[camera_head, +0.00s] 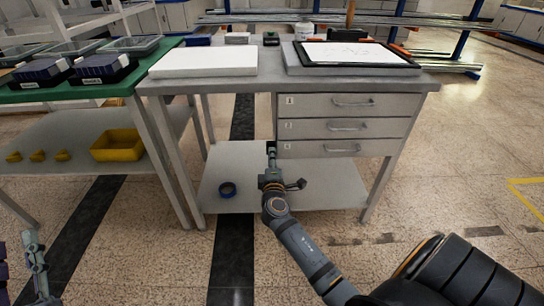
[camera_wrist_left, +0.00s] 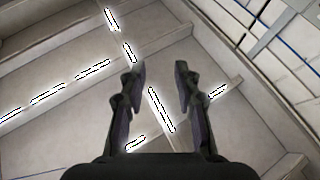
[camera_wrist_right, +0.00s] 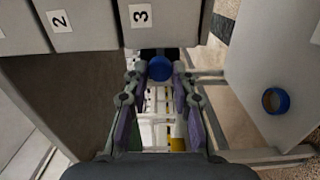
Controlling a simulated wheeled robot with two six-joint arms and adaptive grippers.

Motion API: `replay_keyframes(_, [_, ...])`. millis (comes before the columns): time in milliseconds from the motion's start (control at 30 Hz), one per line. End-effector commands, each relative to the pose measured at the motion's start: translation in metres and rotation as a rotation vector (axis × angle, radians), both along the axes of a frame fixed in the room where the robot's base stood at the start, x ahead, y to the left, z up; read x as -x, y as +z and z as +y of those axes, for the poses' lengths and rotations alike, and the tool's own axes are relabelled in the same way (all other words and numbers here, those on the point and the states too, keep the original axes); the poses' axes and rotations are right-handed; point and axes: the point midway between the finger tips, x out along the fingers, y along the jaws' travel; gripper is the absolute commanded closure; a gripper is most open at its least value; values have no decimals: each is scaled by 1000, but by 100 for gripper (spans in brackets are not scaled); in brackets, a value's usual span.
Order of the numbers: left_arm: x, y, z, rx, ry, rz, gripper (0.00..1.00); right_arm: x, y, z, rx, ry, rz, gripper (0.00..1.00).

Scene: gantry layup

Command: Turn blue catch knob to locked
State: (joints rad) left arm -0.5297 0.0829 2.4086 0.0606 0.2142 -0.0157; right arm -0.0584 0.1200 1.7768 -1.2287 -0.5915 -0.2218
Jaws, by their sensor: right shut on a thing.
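The blue catch knob (camera_wrist_right: 159,68) shows in the right wrist view, on a dark mount beside the drawer marked 3 (camera_wrist_right: 142,18). My right gripper (camera_wrist_right: 160,78) is shut on it, one fingertip on each side. In the head view my right gripper (camera_head: 271,150) reaches up to the lower left corner of the drawer unit (camera_head: 345,124), and the knob is hidden there. Any mark for locked or unlocked cannot be made out. My left gripper (camera_wrist_left: 158,68) is open and empty, far from the bench; its arm shows at the lower left of the head view.
A blue ring (camera_head: 227,189) lies on the bench's lower shelf (camera_head: 250,160), left of my right gripper. Three closed drawers sit under the grey worktop. A yellow bin (camera_head: 117,147) stands on the shelf at left. The floor in front is clear.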

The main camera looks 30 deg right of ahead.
Motion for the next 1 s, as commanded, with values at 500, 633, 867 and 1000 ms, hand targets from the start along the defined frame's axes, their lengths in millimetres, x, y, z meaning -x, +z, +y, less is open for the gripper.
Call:
replay_keyframes(500, [-10,-33,1,3,2,141,68,-1,1,1,51,4,28,100])
replay_keyframes(633, [-10,-33,1,3,2,141,68,-1,1,1,51,4,28,100])
replay_keyframes(867, [-10,-33,1,3,2,140,68,-1,1,0,50,3,28,53])
replay_keyframes(1000, [-10,-33,1,3,2,140,68,0,0,0,49,2,29,52])
